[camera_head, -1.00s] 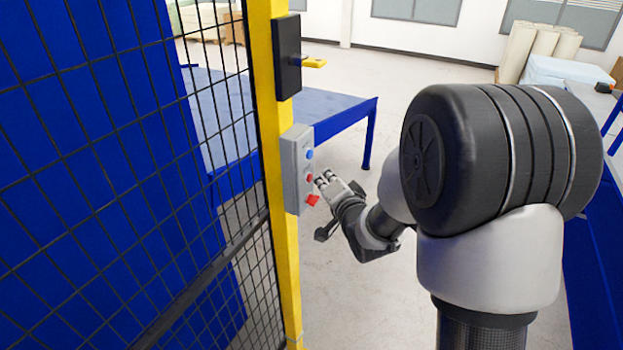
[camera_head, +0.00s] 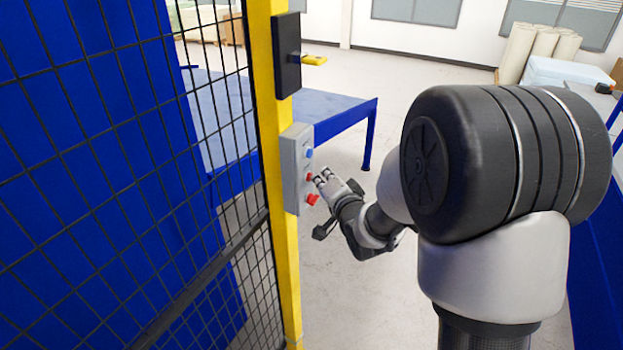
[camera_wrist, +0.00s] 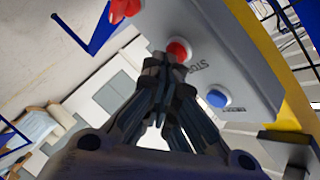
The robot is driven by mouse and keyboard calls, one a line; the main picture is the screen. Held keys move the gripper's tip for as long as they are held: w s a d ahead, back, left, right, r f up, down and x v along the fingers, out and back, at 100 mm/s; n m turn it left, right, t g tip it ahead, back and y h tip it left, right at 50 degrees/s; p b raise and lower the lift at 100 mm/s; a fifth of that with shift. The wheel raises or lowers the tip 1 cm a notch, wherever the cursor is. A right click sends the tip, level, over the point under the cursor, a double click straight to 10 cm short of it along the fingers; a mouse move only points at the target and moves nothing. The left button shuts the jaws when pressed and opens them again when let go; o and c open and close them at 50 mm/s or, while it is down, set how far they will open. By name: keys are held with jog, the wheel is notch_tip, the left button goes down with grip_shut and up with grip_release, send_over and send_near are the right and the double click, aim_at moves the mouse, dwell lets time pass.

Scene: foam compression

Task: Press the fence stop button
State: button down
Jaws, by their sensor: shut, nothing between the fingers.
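A grey control box (camera_head: 291,168) is fixed to a yellow fence post (camera_head: 283,240). It carries a blue button (camera_head: 309,154) at the top, a red button (camera_head: 310,177) in the middle and a red switch (camera_head: 313,199) at the bottom. My gripper (camera_head: 320,178) is shut and empty, its tips close in front of the red middle button. In the wrist view my fingertips (camera_wrist: 166,62) overlap the lower edge of the red button (camera_wrist: 179,49), beside lettering that reads STOP. I cannot tell whether they touch it. The blue button (camera_wrist: 217,98) is to the right there.
A black mesh fence (camera_head: 130,150) stands left of the post. A black latch box with a yellow handle (camera_head: 314,60) is above the control box. A blue table (camera_head: 340,108) stands behind. Open floor (camera_head: 340,285) lies below my arm.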

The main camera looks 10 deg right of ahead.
jog(key=shift+s+d, duration=0.15)
jog(key=s+d, duration=0.3)
jog(key=d, duration=0.2)
jog(key=shift+s, duration=0.3)
dwell(0.7)
jog(key=s+a+f+n+g+h+b, duration=0.1)
jog(key=s+f+n+g+b, duration=0.1)
jog(key=s, duration=0.9)
jog(key=s+f+n+g+b, duration=0.3)
jog(key=s+n+g+b, duration=0.1)
jog(key=s, duration=0.8)
jog(key=s+a+f+n+g+h+b, duration=0.1)
jog(key=s+f+n+g+b, duration=0.2)
jog(key=s, duration=0.8)
jog(key=g+b, duration=0.1)
jog(key=b, duration=0.1)
jog(key=shift+s+a+n+g+h+b, duration=0.25)
jog(key=shift+a+n+g+h+b, duration=0.05)
jog(key=shift+b, duration=0.1)
